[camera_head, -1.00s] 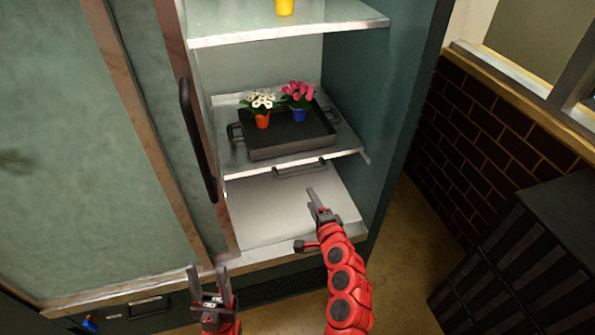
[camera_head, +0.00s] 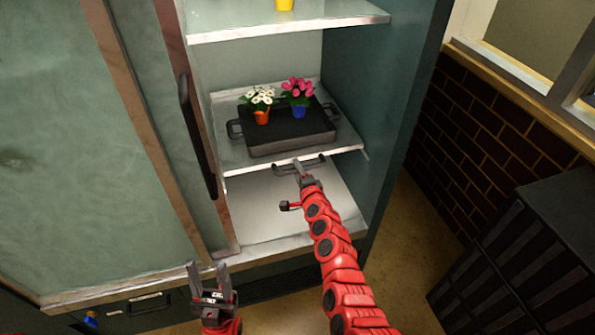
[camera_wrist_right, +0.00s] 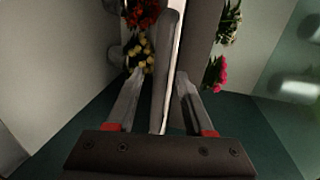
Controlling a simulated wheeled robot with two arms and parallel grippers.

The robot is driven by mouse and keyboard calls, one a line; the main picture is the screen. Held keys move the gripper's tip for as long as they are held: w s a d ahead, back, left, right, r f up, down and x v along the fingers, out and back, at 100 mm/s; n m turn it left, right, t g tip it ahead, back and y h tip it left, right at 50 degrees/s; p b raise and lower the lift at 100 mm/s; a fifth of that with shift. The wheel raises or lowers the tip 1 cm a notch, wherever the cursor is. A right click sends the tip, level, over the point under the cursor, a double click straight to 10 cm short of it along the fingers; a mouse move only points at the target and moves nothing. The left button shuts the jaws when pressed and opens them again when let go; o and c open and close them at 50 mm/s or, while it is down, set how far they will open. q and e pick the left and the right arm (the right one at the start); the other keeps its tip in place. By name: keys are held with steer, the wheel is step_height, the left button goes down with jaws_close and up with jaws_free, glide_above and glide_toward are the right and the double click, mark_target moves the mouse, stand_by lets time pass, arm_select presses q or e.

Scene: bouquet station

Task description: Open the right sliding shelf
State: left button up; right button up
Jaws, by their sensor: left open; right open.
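The sliding shelf (camera_head: 237,157) is a pale board inside the open right part of the cabinet. Its dark bar handle (camera_head: 313,160) is at the front edge and also shows in the right wrist view (camera_wrist_right: 168,50). My right gripper (camera_head: 299,166) is at this handle, fingers open. In the right wrist view, the handle bar lies between the two open fingers (camera_wrist_right: 160,82), with gaps at the sides. Contact cannot be told. My left gripper (camera_head: 208,268) is open and empty, low in front of the cabinet.
A dark tray (camera_head: 290,147) stands on the shelf, holding white flowers (camera_head: 260,98) and pink flowers (camera_head: 298,88) in small pots. A long vertical door handle (camera_head: 197,135) is to the left. A dark crate (camera_head: 520,265) stands right, with open floor (camera_head: 405,240) before it.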

steer(key=shift+w+f, duration=0.1)
steer(key=shift+w, duration=0.35)
steer(key=shift+a, duration=0.1)
jaws_close()
stand_by(1.1)
